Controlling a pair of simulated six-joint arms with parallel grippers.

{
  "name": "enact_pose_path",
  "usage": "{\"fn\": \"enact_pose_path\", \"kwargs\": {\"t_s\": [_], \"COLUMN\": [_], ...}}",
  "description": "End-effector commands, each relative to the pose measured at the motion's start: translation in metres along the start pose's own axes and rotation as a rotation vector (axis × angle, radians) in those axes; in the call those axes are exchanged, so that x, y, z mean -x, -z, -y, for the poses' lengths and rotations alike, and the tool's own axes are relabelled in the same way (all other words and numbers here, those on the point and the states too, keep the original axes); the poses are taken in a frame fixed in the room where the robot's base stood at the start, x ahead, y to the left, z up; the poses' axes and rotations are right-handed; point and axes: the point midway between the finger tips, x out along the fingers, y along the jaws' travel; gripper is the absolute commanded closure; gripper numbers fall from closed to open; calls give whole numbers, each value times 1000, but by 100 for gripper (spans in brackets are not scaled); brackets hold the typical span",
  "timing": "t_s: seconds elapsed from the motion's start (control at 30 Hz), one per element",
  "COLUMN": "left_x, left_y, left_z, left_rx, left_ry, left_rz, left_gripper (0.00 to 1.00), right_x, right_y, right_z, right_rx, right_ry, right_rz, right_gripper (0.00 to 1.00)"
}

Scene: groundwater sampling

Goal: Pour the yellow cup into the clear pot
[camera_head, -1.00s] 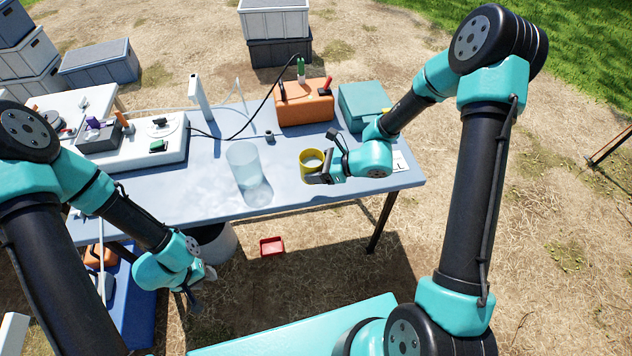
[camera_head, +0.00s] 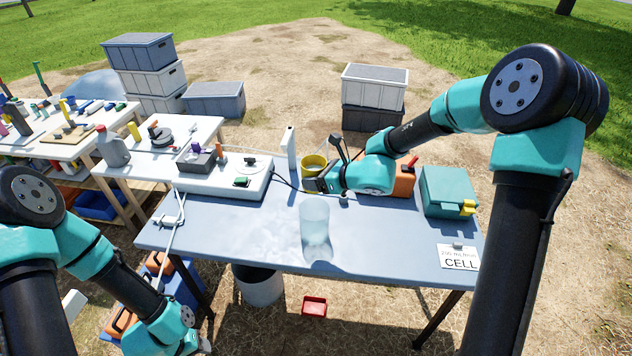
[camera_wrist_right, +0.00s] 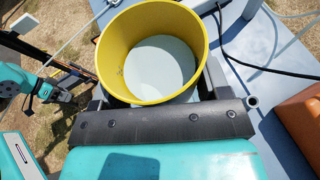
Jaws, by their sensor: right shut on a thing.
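The yellow cup (camera_head: 314,163) is held by my right gripper (camera_head: 318,184), which is shut on it. In the head view it appears beyond and above the clear pot. In the right wrist view, the cup (camera_wrist_right: 108,60) is about upright, with a pale surface inside; I cannot tell whether it is liquid or the bare bottom. The clear pot (camera_head: 314,222), a see-through bluish cylinder, stands upright on the blue-grey table (camera_head: 240,230). My left gripper (camera_head: 200,346) is low at the bottom edge, beside the table's front, and its fingers are barely visible.
A white instrument box (camera_head: 215,180) is left of the pot, with a white post (camera_head: 290,148) behind. An orange case (camera_head: 404,182) and teal box (camera_head: 447,190) stand at the right, near a label card (camera_head: 459,257). A dark cable crosses the back. The table around the pot is clear.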

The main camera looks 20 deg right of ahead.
Motion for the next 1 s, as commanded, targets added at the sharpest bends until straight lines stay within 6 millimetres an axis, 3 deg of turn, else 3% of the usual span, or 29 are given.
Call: {"fn": "enact_pose_path", "kwargs": {"t_s": [0.27, 0.7, 1.0], "left_x": [0, 0, 0], "left_y": [0, 0, 0], "left_z": [0, 0, 0], "left_rx": [0, 0, 0], "left_ry": [0, 0, 0], "left_rz": [0, 0, 0], "left_gripper": [57, 57, 57], "right_x": [-1, -12, -16], "right_y": [2, 30, 38], "right_z": [0, 0, 1], "right_rx": [-1, -2, 0], "right_ry": [-1, -2, -1], "right_rz": [0, -1, 0], "right_gripper": [59, 59, 59]}}
